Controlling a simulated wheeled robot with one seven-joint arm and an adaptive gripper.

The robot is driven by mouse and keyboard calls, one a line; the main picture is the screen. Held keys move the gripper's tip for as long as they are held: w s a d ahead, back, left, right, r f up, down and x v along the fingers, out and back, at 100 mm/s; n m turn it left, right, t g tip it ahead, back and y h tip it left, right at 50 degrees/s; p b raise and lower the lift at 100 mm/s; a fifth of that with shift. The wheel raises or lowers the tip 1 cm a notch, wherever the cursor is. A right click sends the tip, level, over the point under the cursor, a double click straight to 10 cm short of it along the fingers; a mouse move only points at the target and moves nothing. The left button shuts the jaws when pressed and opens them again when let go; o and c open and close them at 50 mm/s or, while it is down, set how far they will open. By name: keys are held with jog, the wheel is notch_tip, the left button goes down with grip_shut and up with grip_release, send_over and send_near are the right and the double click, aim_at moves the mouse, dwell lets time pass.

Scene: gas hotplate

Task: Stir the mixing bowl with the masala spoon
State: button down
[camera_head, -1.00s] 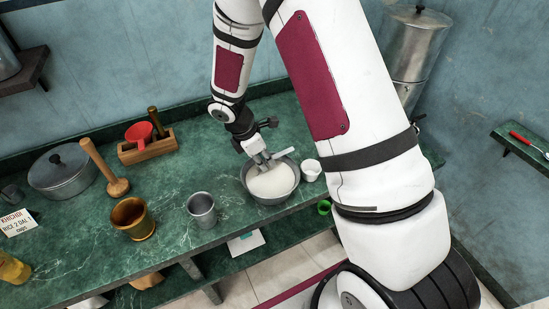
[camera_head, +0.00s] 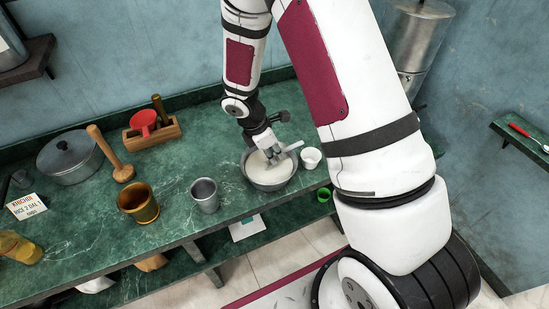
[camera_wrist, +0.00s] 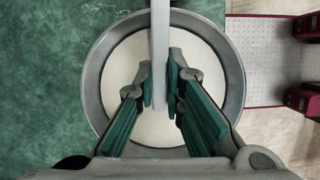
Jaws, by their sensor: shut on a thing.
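The mixing bowl (camera_head: 252,178) is a grey metal bowl of white contents on the green counter; it fills much of the wrist view (camera_wrist: 91,75). The masala spoon (camera_head: 294,146) is a pale grey bar whose end shows at my gripper in the head view. In the wrist view the spoon (camera_wrist: 160,40) runs from the top edge down between the fingers. My gripper (camera_head: 270,155) is over the bowl, shut on the spoon; its fingertips also show in the wrist view (camera_wrist: 160,88). The spoon's lower end is hidden, so I cannot tell how deep it sits.
A white cup (camera_head: 311,158) stands close right of the bowl. A metal tumbler (camera_head: 204,196) and a brass mortar (camera_head: 139,203) stand to the left. A wooden pestle (camera_head: 108,152), a lidded pot (camera_head: 69,158) and a wooden holder (camera_head: 152,136) are farther left. Bare counter lies behind the tumbler.

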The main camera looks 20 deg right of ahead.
jog(key=shift+w+r, duration=0.1)
jog(key=shift+r, duration=0.1)
jog(key=shift+r+p, duration=1.15)
jog(key=shift+r, duration=1.7)
